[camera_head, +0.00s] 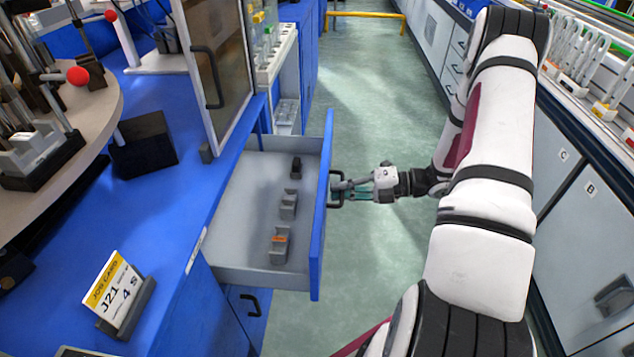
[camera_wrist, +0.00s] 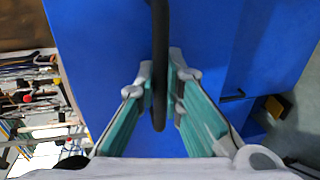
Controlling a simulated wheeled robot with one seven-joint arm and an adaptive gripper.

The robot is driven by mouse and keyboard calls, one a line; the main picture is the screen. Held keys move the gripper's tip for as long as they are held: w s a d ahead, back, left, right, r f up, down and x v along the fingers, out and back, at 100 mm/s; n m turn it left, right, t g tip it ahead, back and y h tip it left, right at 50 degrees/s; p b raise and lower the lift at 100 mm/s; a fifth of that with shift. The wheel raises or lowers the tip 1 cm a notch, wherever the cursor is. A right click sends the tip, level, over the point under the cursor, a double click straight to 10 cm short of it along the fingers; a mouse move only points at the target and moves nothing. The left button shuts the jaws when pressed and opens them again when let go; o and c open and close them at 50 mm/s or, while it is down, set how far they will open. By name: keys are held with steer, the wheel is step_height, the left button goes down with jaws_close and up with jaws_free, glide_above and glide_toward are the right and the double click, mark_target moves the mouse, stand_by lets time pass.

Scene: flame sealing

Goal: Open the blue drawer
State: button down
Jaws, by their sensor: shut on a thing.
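The blue drawer (camera_head: 319,220) stands pulled out of the blue bench in the head view, its grey inside showing. Several small grey holders stand in it, one with an orange part (camera_head: 280,240). My gripper (camera_head: 342,190) is at the drawer's front and shut on its black handle (camera_head: 335,187). In the wrist view the black handle (camera_wrist: 159,60) runs between the two teal fingers of my gripper (camera_wrist: 161,95), in front of the blue drawer face (camera_wrist: 100,60).
A job card (camera_head: 115,290) stands on the blue bench top at left. A glass-fronted cabinet (camera_head: 215,70) stands behind the drawer. A lower black handle (camera_head: 250,304) is below the drawer.

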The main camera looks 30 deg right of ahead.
steer(key=shift+f+v, duration=0.15)
steer(key=shift+v, duration=0.7)
steer(key=shift+f+v, duration=0.2)
steer(key=shift+v, duration=0.65)
steer(key=c, duration=2)
jaws_free()
steer(key=shift+o, duration=0.2)
steer(key=v, duration=1.2)
